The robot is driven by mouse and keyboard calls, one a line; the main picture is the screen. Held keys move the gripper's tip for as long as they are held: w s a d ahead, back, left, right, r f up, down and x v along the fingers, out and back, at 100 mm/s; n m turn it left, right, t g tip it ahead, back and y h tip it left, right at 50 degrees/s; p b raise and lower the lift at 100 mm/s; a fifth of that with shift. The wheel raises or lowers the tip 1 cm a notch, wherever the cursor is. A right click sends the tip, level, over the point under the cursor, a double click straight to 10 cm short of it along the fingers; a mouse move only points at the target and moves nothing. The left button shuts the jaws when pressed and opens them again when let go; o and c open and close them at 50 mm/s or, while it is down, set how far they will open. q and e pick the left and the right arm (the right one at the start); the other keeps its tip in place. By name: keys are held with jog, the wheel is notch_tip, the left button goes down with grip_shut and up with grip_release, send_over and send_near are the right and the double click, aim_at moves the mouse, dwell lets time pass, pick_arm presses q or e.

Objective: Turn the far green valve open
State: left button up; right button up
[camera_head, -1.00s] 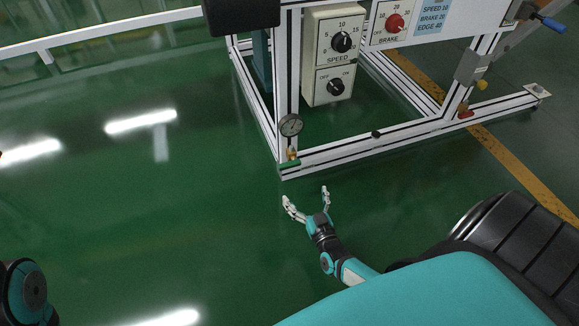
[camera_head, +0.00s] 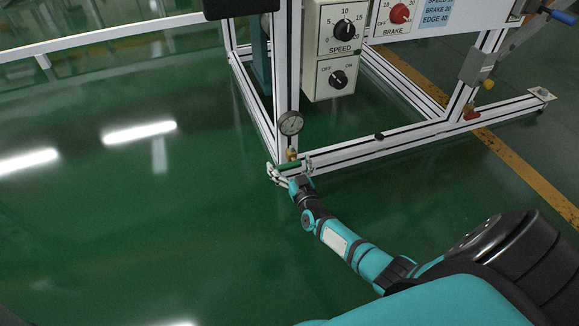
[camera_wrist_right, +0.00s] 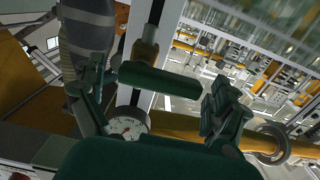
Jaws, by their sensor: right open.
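The green valve handle (camera_head: 288,165) is a short bar low on the frame's near-left corner post, on a brass fitting (camera_head: 292,154) just under a round gauge (camera_head: 291,123). My right gripper (camera_head: 290,169) is open, with one finger at each end of the handle. In the right wrist view the green handle (camera_wrist_right: 160,80) lies across the gap between the open fingers (camera_wrist_right: 160,98); I cannot tell whether they touch it. The brass fitting also shows there (camera_wrist_right: 145,52), and the gauge dial (camera_wrist_right: 126,127) is partly hidden. My left gripper is out of view.
A speed and on/off panel (camera_head: 332,50) stands above, with a red brake knob (camera_head: 400,13) to its right. The green floor (camera_head: 150,220) to the left is clear.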

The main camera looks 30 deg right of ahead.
jog(key=c, duration=1.2)
jog(key=shift+o, duration=0.2)
